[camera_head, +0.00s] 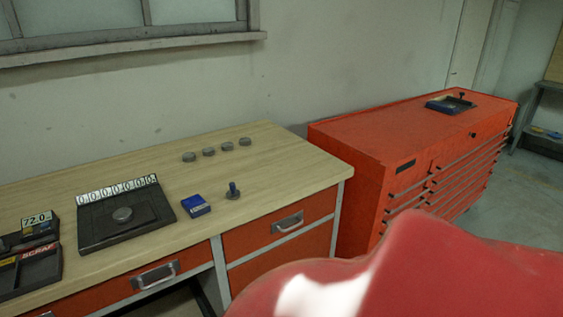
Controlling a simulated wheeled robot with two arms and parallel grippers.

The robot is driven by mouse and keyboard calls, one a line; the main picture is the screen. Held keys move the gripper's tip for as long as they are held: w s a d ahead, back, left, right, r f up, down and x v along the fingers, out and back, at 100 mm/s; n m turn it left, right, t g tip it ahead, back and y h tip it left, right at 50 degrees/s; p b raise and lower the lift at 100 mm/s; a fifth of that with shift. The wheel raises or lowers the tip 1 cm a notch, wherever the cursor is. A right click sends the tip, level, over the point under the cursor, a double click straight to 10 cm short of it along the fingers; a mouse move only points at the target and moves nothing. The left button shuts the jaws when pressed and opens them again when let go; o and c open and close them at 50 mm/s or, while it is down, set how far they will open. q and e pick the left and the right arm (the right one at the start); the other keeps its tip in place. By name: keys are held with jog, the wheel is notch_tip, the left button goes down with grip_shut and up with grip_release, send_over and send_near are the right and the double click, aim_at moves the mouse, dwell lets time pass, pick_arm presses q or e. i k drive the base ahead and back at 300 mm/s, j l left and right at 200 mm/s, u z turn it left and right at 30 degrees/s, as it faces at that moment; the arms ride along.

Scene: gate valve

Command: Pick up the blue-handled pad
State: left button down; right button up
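The blue-handled pad (233,190) stands upright on the wooden bench top (275,155), near its front edge. It has a short dark blue handle on a small round base. A small blue box (196,206) lies just left of it, apart from it. Nothing is touching the pad. Neither of my grippers shows in this view, so I cannot see whether they hold anything.
Several grey discs (209,152) line the back of the bench. A dark plate (108,226) with a disc, a display (37,219) and a "SCRAP" tray (37,271) are left. A red tool cabinet (370,135) stands right. A glossy red shape hides the lower right.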

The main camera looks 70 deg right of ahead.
aim_at(233, 194)
jog(key=z, duration=1.85)
